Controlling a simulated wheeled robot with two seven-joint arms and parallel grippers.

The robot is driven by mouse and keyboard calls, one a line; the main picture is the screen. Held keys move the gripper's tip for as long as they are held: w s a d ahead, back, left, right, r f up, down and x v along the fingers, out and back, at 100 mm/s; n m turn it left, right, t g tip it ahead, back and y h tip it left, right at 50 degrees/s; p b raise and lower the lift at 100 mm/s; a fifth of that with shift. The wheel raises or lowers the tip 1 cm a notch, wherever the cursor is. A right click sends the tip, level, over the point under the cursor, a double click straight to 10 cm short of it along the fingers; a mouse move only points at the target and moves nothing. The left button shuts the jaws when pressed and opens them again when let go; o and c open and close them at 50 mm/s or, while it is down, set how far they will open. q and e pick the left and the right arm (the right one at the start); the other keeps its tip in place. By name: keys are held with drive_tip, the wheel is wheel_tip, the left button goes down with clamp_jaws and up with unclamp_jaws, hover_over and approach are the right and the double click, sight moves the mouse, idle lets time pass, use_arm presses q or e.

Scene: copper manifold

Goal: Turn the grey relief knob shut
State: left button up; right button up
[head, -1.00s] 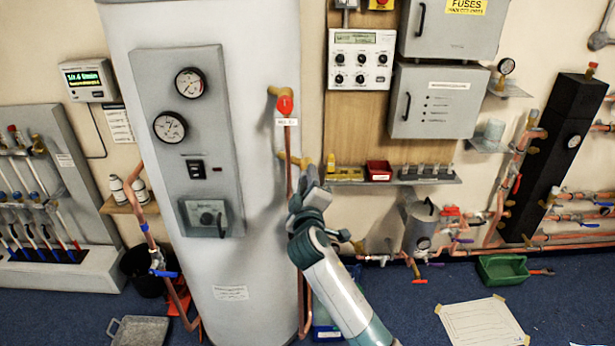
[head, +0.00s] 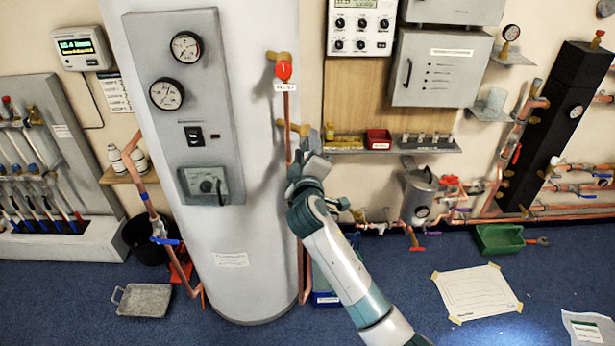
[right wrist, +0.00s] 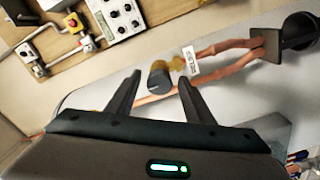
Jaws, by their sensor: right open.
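The grey knob (right wrist: 159,76) is a short dark cylinder on a brass fitting, with a white tag (right wrist: 190,60) behind it. In the right wrist view it lies between the two fingers of my right gripper (right wrist: 160,84), which is open, with a gap on either side. Whether the fingers reach around its depth is hard to tell. In the head view my right gripper (head: 305,150) is at the white cylinder's right side, beside the lower brass fitting (head: 290,127). The knob cannot be made out there. My left gripper is out of view.
A red-capped valve (head: 284,70) sits above the lower fitting, joined by a copper pipe. The white cylinder (head: 235,270) stands left of my arm. A shelf (head: 425,145) with a red bin is to the right.

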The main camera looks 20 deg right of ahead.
drive_tip(key=b+v, duration=0.4)
drive_tip(key=v, duration=1.2)
drive_tip(key=shift+s, duration=0.3)
drive_tip(key=shift+a, duration=0.1)
